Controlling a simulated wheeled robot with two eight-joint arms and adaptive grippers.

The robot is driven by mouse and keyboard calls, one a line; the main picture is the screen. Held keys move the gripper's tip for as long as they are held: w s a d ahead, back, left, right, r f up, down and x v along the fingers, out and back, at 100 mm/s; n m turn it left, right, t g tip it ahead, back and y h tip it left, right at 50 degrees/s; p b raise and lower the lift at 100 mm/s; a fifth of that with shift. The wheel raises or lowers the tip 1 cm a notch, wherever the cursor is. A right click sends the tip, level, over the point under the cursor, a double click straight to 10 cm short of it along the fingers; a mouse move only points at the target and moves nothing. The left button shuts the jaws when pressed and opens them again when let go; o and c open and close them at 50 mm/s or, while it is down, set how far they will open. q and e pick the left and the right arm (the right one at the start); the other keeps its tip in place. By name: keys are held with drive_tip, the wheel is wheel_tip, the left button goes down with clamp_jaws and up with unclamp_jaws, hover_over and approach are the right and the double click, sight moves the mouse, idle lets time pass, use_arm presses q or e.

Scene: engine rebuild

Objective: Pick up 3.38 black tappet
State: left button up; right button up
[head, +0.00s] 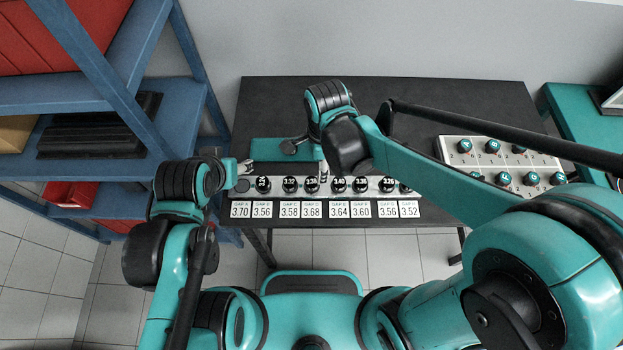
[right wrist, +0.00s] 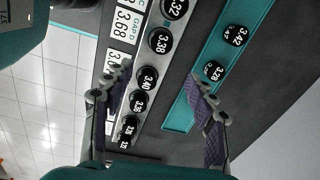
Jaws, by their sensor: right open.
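The black 3.38 tappet (right wrist: 160,40) is a round black disc with a white number. It sits in the grey rail of tappets, between the 3.32 tappet (right wrist: 175,8) and the 3.40 tappet (right wrist: 146,78). It also shows in the head view (head: 311,185), partly behind my right gripper (head: 322,172).
A teal tray (right wrist: 212,58) lies beside the rail, with the 3.42 tappet (right wrist: 235,35) and another tappet in it. White gap cards (head: 290,210) line the rail's near side. A light tray (head: 450,150) of several tappets stands at right. Blue shelving (head: 190,110) is at left.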

sight(312, 182)
drive_tip(key=shift+s+a+f+m+g, duration=0.1)
drive_tip(key=shift+a+f+m+g, duration=0.15)
drive_tip(key=shift+a+m, duration=0.25)
drive_tip(key=shift+a+f+m+g, duration=0.15)
drive_tip(key=shift+a+f+m, duration=0.15)
drive_tip(key=shift+a+m, duration=0.2)
drive_tip(key=f+b, duration=0.1)
drive_tip(key=f, duration=0.1)
drive_tip(key=f+b, duration=0.1)
drive_tip(key=f, duration=0.5)
drive_tip(key=shift+w+b, duration=0.25)
drive_tip(key=shift+b, duration=0.15)
drive_tip(key=shift+c, duration=0.3)
drive_tip(key=c, duration=1.2)
